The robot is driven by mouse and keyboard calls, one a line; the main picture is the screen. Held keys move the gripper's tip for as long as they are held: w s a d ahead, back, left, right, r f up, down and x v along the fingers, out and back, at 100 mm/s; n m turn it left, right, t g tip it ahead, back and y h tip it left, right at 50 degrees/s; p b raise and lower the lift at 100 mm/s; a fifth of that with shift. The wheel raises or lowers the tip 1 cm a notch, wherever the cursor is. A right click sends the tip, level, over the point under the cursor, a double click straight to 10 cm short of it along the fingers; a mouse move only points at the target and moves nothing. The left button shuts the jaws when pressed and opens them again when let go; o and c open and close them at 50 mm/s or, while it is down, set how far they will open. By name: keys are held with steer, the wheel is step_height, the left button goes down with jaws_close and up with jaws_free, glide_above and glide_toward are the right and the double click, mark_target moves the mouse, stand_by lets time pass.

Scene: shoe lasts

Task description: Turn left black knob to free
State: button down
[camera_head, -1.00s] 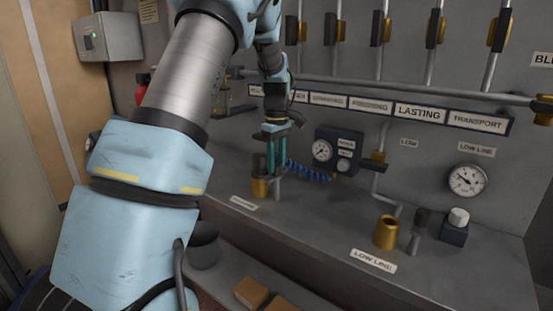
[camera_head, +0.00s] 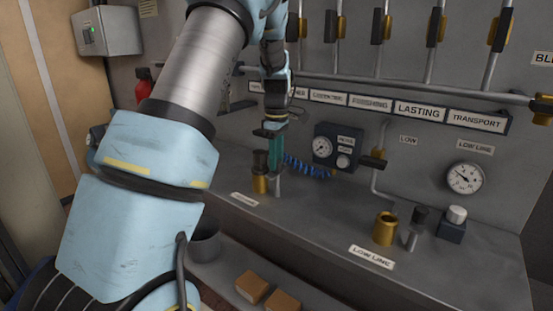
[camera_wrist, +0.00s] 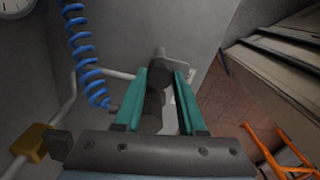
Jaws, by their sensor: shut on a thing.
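My gripper (camera_head: 275,166) points down at the left station on the bench, its teal fingers seen nearly edge-on in the head view. A silver post (camera_head: 277,186) shows just below the fingertips. The left black knob (camera_wrist: 156,78) shows between the two teal fingers in the wrist view, and my gripper is shut on it. In the head view the knob is mostly hidden by the fingers. Just left of the fingers a brass fitting (camera_head: 260,184) stands upright with a dark cylinder (camera_head: 260,160) above it.
A blue coiled hose (camera_head: 305,167) and a black gauge box (camera_head: 338,148) are close right of my gripper. A valve pipe rail (camera_head: 400,88) runs above.

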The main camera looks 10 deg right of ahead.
steer(key=c, duration=0.5)
jaws_free()
step_height(320, 180, up, 11)
steer(key=b, duration=0.2)
steer(key=shift+f, duration=0.1)
steer(key=s+a+f+m, duration=0.6)
steer(key=s+a, duration=0.4)
steer(key=s, duration=0.1)
steer(key=s+a+f+m+t, duration=0.1)
steer(key=s+a+f+m, duration=0.4)
steer(key=s+a, duration=0.5)
steer(key=shift+s+a+f+m+t, duration=0.15)
steer(key=shift+s+f+m+t, duration=0.2)
steer(key=shift+f, duration=0.4)
